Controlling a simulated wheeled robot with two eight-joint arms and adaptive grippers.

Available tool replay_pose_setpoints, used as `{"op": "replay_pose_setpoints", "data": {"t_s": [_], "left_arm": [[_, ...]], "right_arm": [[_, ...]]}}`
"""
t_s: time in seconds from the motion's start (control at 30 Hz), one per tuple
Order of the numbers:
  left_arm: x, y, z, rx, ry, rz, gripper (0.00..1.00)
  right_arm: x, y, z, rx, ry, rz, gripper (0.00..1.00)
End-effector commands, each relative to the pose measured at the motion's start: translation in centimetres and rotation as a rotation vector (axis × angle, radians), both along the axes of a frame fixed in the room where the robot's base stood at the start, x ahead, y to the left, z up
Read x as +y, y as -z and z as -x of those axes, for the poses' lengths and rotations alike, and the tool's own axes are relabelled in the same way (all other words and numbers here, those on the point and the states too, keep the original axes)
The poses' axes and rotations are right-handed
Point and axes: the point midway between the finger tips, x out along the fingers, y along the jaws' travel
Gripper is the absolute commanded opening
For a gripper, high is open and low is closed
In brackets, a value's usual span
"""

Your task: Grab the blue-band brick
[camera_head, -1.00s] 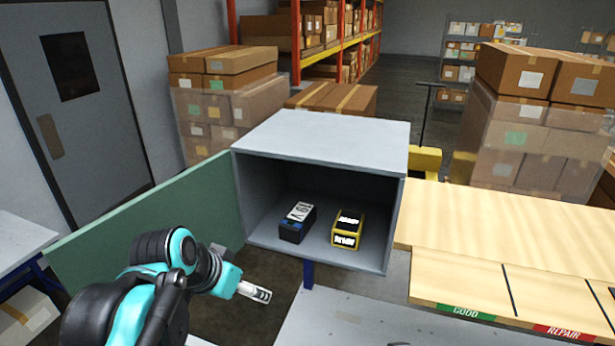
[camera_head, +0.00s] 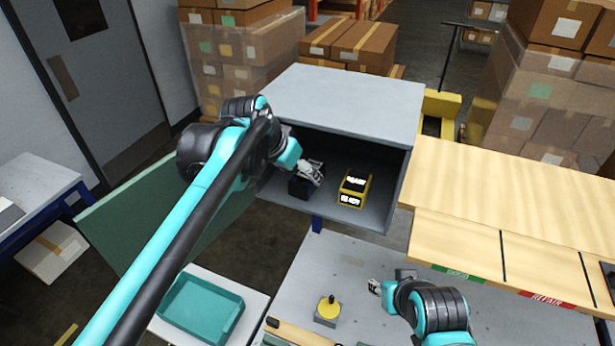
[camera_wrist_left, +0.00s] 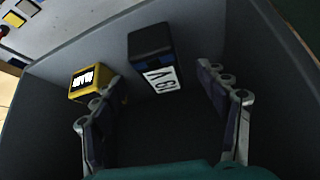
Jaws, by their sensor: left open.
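The blue-band brick (camera_head: 300,187) is a dark block with a blue band and a white lettered label. It lies inside the open grey cabinet (camera_head: 345,100), on the left side of its floor. In the left wrist view the brick (camera_wrist_left: 150,42) shows ahead, between the lines of the two fingers. My left gripper (camera_head: 311,171) reaches into the cabinet and partly covers the brick. My right gripper (camera_head: 373,287) is over the grey table, small in view.
A yellow brick with black-and-white labels (camera_head: 355,188) lies close to the right of the blue-band brick. The green cabinet door (camera_head: 120,225) stands open to the left. A teal tray (camera_head: 202,306), a yellow-topped button (camera_head: 328,309) and a wooden sorting board (camera_head: 500,200) are nearby.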

Motion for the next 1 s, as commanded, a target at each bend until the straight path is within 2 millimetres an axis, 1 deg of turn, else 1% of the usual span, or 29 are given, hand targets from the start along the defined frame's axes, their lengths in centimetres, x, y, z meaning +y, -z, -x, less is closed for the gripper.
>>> {"op": "replay_pose_setpoints", "data": {"t_s": [0.13, 0.3, 0.4, 0.5, 0.7, 0.73, 0.77, 0.8, 0.87, 0.9, 0.97, 1.0], "left_arm": [[-0.8, 0.1, -1.2, 0.000, 0.000, 0.000, 0.74], [-1.6, 2.7, -2.4, 0.000, 0.001, 0.000, 0.74], [-2.0, 3.7, -2.9, 0.000, 0.001, 0.000, 0.74], [-2.1, 4.2, -3.1, 0.000, 0.000, 0.000, 0.74], [-2.1, 4.3, -3.1, 0.000, 0.000, 0.000, 0.74], [-2.1, 4.3, -3.1, 0.000, 0.000, 0.000, 0.69], [-2.1, 4.3, -3.1, 0.000, 0.000, 0.000, 0.61], [-2.1, 4.3, -3.1, 0.000, 0.000, 0.000, 0.50], [-2.1, 4.3, -3.1, 0.000, 0.000, 0.000, 0.34], [-2.1, 4.3, -3.1, 0.000, 0.000, 0.000, 0.24], [-2.1, 4.2, -3.1, 0.000, 0.000, 0.000, 0.08], [-2.1, 4.3, -3.1, 0.000, 0.000, 0.000, 0.05]], "right_arm": [[0.0, -0.3, 0.0, 0.000, 0.000, 0.000, 0.40], [0.0, -0.6, 0.0, 0.000, 0.000, 0.000, 0.40], [0.0, -0.7, 0.0, 0.000, 0.000, 0.000, 0.40], [0.0, -0.7, 0.0, 0.000, 0.000, 0.000, 0.40], [0.0, -0.7, 0.0, 0.000, 0.000, 0.000, 0.40], [0.0, -0.7, 0.0, 0.000, 0.000, 0.000, 0.40], [0.0, -0.7, 0.0, 0.000, 0.000, 0.000, 0.40], [0.0, -0.7, 0.0, 0.000, 0.000, 0.000, 0.40], [0.0, -0.7, 0.0, 0.000, 0.000, 0.000, 0.40], [0.0, -0.7, 0.0, 0.000, 0.000, 0.000, 0.40], [0.0, -0.7, 0.0, 0.000, 0.000, 0.000, 0.40], [0.0, -0.7, 0.0, 0.000, 0.000, 0.000, 0.40]]}}
